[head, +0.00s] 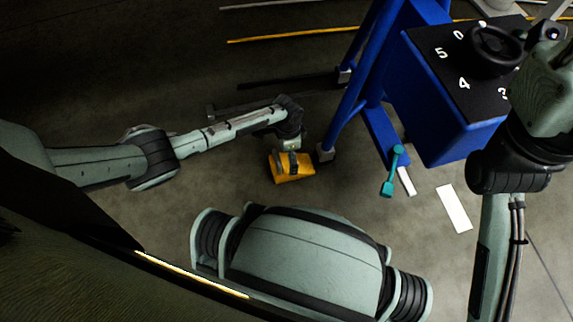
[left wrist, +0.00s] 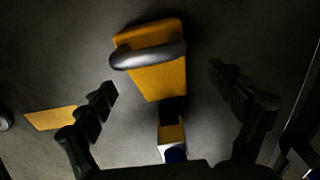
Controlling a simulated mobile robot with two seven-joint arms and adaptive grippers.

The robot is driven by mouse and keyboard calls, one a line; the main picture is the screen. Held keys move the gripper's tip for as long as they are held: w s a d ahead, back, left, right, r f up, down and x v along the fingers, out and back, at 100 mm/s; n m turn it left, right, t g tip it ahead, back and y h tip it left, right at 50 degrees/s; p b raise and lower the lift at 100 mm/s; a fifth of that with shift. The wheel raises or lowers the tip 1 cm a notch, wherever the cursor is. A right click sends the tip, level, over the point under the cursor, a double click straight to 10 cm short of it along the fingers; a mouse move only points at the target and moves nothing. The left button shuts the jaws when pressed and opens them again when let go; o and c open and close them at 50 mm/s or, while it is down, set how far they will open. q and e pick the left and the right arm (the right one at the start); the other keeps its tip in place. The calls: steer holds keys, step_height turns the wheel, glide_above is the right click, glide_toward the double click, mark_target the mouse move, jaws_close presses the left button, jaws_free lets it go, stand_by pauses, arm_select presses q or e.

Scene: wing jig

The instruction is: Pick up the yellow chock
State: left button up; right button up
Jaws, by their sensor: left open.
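The yellow chock (head: 293,174) lies on the floor near the foot of the blue stand, below my left gripper (head: 292,150). It also shows in the left wrist view (left wrist: 162,82), with a grey curved handle (left wrist: 148,56) across its top. In that view the fingers of my left gripper (left wrist: 165,90) are spread apart on either side, and the chock lies beyond and between them. No finger visibly touches it. In the head view the gripper partly covers the chock. My right arm shows at the right edge, but its gripper is out of view.
A blue stand (head: 435,110) with a numbered black top and dial (head: 495,50) stands right of the chock, its leg close by. A teal handled thing (head: 392,172) and a white strip (head: 454,208) lie further right. Floor left of the chock looks clear.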

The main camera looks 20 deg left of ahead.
mark_target(287, 163)
arm_select(q)
steer(key=f, duration=0.1)
steer(key=f+b, duration=0.1)
steer(key=f, duration=0.1)
steer(key=f+b, duration=0.1)
steer(key=f, duration=0.1)
steer(key=shift+s, duration=0.3)
steer(key=c, duration=1.8)
steer(key=shift+w+r, duration=0.1)
steer(key=shift+c, duration=0.9)
steer(key=shift+r, duration=0.1)
